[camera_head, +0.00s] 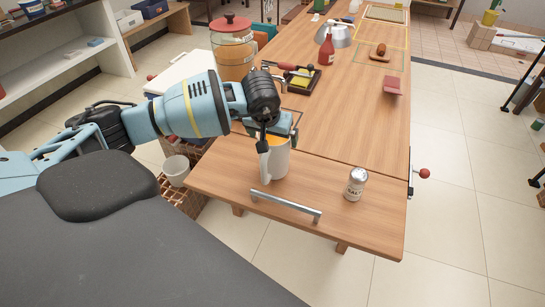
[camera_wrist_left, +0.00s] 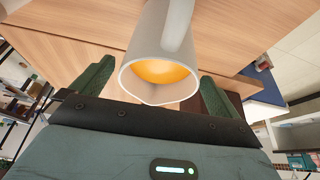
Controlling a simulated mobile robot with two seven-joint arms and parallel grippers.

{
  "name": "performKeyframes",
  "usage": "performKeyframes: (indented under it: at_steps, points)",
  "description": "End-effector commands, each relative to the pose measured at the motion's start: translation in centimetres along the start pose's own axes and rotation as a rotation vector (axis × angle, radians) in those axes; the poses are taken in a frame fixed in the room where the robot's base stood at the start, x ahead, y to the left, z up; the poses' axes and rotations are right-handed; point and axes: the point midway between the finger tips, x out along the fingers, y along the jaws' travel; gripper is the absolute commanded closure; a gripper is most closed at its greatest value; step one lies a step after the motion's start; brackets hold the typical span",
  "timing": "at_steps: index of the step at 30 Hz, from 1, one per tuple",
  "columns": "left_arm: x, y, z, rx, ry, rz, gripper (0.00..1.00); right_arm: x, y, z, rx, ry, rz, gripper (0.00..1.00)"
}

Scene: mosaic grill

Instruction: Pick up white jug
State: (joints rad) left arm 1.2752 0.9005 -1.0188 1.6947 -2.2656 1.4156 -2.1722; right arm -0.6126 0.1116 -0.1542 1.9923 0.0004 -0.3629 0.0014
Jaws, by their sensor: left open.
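The white jug (camera_head: 276,166) stands upright near the front end of the wooden table in the head view, with orange-yellow colour inside its mouth. In the left wrist view the white jug (camera_wrist_left: 165,30) shows its rim and spout close to the palm, and its handle on the far side. My left gripper (camera_head: 277,134) is over the jug's top, pointing down. In the wrist view its two green fingers (camera_wrist_left: 157,82) are apart, one on each side of the jug. I cannot tell whether they touch it. My right gripper is not in view.
A salt shaker (camera_head: 355,184) stands right of the jug. A metal bar handle (camera_head: 286,205) is at the table's front edge. A dark tray (camera_head: 299,82), a red bottle (camera_head: 327,48) and a drink dispenser (camera_head: 233,48) are farther back. The table's right middle is mostly clear.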

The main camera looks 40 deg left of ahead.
Motion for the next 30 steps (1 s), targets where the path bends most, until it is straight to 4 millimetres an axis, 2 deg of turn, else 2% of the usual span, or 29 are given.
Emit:
performKeyframes:
  at_steps: [4, 12, 30]
  points:
    - [1.33, -0.02, 0.08, 0.0, -0.002, 0.0, 0.0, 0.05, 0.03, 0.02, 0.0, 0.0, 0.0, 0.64]
    - [1.47, -0.02, 0.06, 0.0, 0.0, 0.0, 0.01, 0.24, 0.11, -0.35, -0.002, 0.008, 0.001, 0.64]
    - [1.43, -0.02, 0.04, 0.0, 0.0, 0.0, 0.8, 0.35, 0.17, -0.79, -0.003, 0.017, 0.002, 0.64]
